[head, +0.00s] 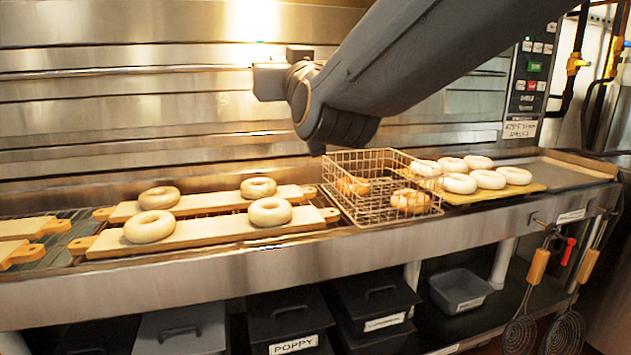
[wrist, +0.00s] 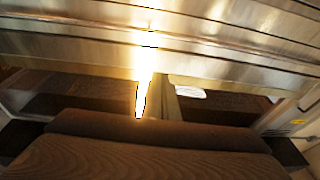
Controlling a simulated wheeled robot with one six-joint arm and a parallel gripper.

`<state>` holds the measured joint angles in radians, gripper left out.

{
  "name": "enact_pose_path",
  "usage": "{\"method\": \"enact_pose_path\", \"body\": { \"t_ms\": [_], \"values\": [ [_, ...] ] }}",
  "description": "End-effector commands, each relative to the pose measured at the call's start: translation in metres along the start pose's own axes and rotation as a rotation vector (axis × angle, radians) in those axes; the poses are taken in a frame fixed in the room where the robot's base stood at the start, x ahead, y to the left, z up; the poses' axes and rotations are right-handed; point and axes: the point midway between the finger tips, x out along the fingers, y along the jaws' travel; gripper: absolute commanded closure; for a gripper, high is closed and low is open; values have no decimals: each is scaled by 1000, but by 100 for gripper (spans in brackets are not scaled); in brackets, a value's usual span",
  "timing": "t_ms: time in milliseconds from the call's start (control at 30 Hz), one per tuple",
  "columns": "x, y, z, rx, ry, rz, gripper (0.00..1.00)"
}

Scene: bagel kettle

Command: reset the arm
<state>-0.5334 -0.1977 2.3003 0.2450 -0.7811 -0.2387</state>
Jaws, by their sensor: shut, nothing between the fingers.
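My arm reaches in from the top right of the head view, raised above the counter. At its end, my gripper (head: 270,82) is in front of the steel wall, well above the boards and left of the wire basket. It is shut and empty, and it touches none of the objects. Its fingertips are hard to make out in the head view. The wrist view shows mostly the steel wall (wrist: 225,40), with a bright glare, and a dark brown shape along the bottom that I cannot identify.
Pale bagels lie on two wooden boards (head: 200,234) at the left. A wire basket (head: 375,207) holds browned bagels. Right of it, a yellow tray (head: 455,198) carries several pale bagels. Lidded bins (head: 290,318) stand below. Skimmers (head: 522,333) hang at the right.

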Motion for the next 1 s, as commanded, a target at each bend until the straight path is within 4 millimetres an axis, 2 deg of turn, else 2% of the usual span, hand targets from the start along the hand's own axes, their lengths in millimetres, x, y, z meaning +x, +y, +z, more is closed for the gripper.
{"method": "enact_pose_path", "body": {
  "t_ms": [167, 267, 400, 467, 600, 700, 800, 1000],
  "values": [
    [-12, 6, 69, 4, -197, -23, 100],
    [-30, 12, 122, 10, -357, -36, 100],
    [-74, 22, 208, 27, -634, -48, 100],
    [-99, 28, 241, 37, -756, -48, 100],
    [-167, 39, 308, 63, -1041, -39, 100],
    [-217, 46, 342, 81, -1224, -26, 100],
    [-259, 52, 362, 99, -1371, -11, 100],
    [-328, 60, 384, 125, -1601, 18, 100]
  ]
}}
